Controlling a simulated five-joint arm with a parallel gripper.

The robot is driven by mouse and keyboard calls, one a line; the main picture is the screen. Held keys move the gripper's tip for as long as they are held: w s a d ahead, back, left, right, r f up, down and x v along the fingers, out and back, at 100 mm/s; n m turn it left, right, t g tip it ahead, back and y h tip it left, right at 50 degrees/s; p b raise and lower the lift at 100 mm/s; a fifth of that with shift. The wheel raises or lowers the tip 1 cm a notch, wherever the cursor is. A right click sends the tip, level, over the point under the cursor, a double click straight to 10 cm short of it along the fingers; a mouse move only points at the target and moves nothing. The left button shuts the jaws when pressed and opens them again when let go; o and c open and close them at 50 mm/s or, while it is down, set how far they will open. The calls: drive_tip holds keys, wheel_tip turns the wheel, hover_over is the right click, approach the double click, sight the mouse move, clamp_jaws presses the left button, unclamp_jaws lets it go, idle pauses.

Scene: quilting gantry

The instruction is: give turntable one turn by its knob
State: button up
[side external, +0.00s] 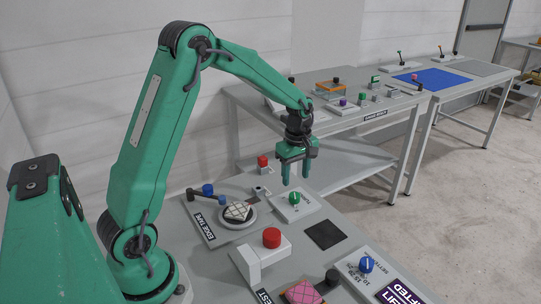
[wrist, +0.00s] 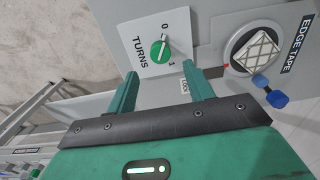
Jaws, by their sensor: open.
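The turntable (side external: 251,222) is a round grey disc with a dark inner ring, on the plate marked EDGE TAPE. A white quilted block (side external: 237,211) lies on it, also seen in the wrist view (wrist: 257,52). A dark arm with blue knobs (side external: 207,190) sits at its rim; the wrist view shows them too (wrist: 277,99). A green knob (wrist: 160,51) stands on a white plate marked TURNS, its white pointer near 0. My gripper (side external: 296,180) is open and empty, pointing down above that green knob, apart from it. In the wrist view the knob lies just beyond the fingertips (wrist: 162,74).
A red button (side external: 272,238) on a grey block stands in front of the turntable, and a smaller red button (side external: 262,161) behind it. A blue dial (side external: 366,264) and black pad (side external: 324,234) lie to the right. Another bench (side external: 340,120) stands behind.

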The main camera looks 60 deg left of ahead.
sight(295, 195)
drive_tip(key=shift+f, duration=3.7)
drive_tip(key=c, duration=1)
